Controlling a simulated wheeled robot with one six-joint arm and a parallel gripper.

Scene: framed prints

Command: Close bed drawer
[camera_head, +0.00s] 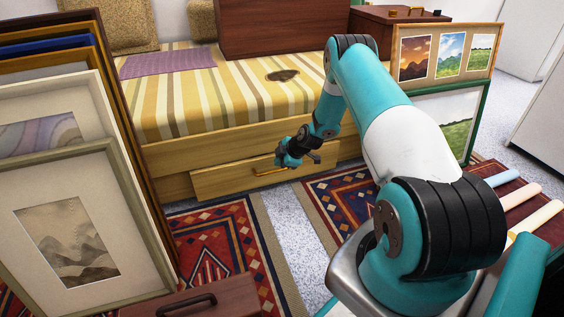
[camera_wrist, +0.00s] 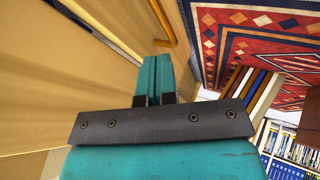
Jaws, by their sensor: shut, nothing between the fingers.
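The bed (camera_head: 200,95) has a yellow striped cover and a light wooden frame. Its drawer (camera_head: 225,181) is low in the front side, with a bar handle (camera_head: 268,171). The drawer front seems to stand slightly out from the frame, but how far is unclear. My gripper (camera_head: 280,160) is at the drawer front by the handle and hides part of both; contact cannot be told. In the wrist view, my gripper (camera_wrist: 153,78) has its teal fingers together and empty. The handle (camera_wrist: 163,22) lies beyond the fingertips there, along the wooden front.
Framed prints (camera_head: 70,240) lean at the left, close to the bed. More prints (camera_head: 445,52) stand at the right. Red patterned rugs (camera_head: 215,245) cover the floor before the drawer. A brown case (camera_head: 190,300) lies at the bottom. Rolled posters (camera_head: 520,195) are at the right.

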